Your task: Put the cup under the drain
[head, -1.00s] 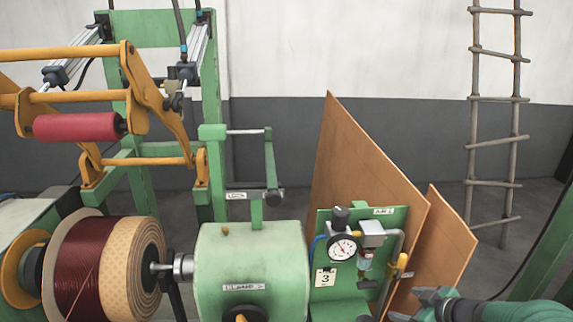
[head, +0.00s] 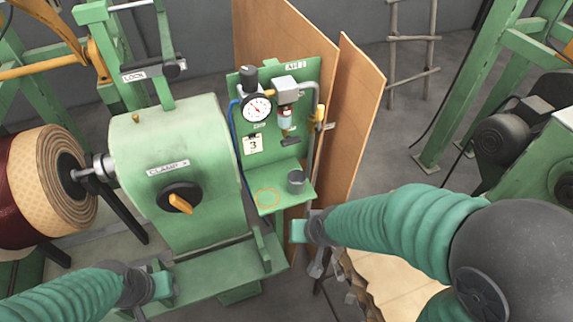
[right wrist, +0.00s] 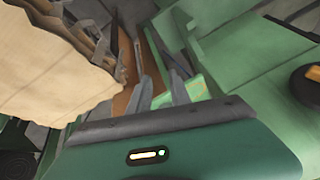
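A small dark grey cup (head: 296,182) stands upright on the right part of a green shelf (head: 262,180). An orange ring (head: 267,198) is marked on the shelf to its left. Above the shelf, the drain (head: 286,129) sits under a filter unit with a clear bowl. The cup is below and slightly right of it. My right gripper (head: 318,268) is in front of and below the shelf, apart from the cup. In the right wrist view its two fingers (right wrist: 160,88) are spread with nothing between them. My left gripper (head: 158,292) is at the lower left; its fingers are unclear.
A pressure gauge (head: 257,107) and a blue hose are on the green panel. A cardboard box (head: 385,285) lies below my right arm.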

